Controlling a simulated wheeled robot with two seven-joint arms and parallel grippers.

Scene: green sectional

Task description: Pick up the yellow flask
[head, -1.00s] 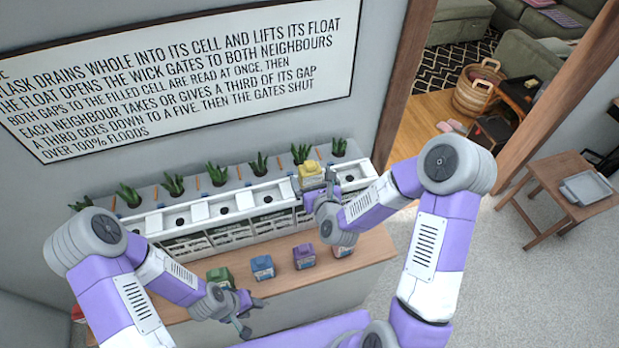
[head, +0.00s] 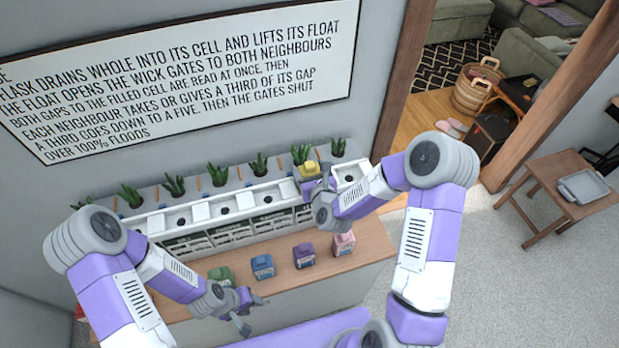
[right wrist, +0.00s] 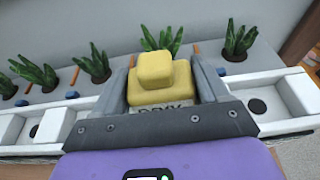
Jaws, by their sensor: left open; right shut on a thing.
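The yellow flask (head: 309,168) is at the right part of the white row of cells in the head view, partly hidden by my right gripper (head: 318,183). In the right wrist view the flask (right wrist: 160,88) sits between the two grey fingers, with its cap upward and a lettered label below. My right gripper is shut on it. Whether its base touches the cells is hidden. My left gripper (head: 254,314) is open and empty in front of the table's front edge.
Green (head: 221,277), blue (head: 263,267), purple (head: 304,256) and pink (head: 343,244) flasks stand along the front of the wooden table (head: 374,245). Several plants line the back of the white cell row (head: 200,213). A wall with a lettered sign (head: 190,70) stands behind.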

